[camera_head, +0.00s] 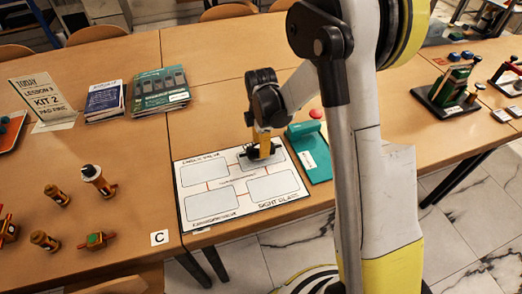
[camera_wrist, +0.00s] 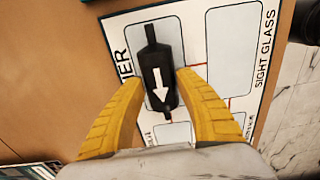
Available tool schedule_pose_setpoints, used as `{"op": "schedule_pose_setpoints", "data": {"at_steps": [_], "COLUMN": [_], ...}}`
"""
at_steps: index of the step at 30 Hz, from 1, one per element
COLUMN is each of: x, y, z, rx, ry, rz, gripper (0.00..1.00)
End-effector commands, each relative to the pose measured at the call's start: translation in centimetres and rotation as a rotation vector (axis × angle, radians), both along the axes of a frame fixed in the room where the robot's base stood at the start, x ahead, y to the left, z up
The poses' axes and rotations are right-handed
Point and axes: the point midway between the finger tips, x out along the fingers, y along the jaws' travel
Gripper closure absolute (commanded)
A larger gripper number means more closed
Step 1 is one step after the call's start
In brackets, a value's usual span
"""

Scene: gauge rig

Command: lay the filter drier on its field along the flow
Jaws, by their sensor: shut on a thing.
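The filter drier (camera_wrist: 157,70) is a black cylinder with narrow ends and a white arrow on its side. In the wrist view it lies lengthwise between the yellow fingers of my gripper (camera_wrist: 158,82), over a grey-blue field (camera_wrist: 134,42) of the white board. The arrow points toward the bottom of that picture. My gripper is shut on the drier. In the head view my gripper (camera_head: 264,151) is low over the upper right field of the board (camera_head: 216,189), and the dark drier (camera_head: 249,154) is partly hidden. I cannot tell whether it touches the board.
A green tray (camera_head: 313,158) stands right beside the board, with a red button (camera_head: 315,113) behind. Brass fittings (camera_head: 97,178) stand at the left. The board's other fields look empty.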

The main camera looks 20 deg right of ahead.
Motion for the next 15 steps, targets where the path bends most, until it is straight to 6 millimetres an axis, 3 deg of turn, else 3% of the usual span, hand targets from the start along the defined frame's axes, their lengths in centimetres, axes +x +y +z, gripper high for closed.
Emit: {"op": "schedule_pose_setpoints", "data": {"at_steps": [1,12,13,15], "x": [0.03,0.0,0.0,0.0], "y": [-0.01,-0.02,-0.02,-0.02], "z": [-0.84,-1.12,-1.07,-1.0], "rx": [0.0,0.0,0.0,0.0], "ry": [0.0,0.0,0.0,0.0], "rz": [0.0,0.0,0.0,0.0], "gripper": [0.97,0.97,0.53,0.39]}}
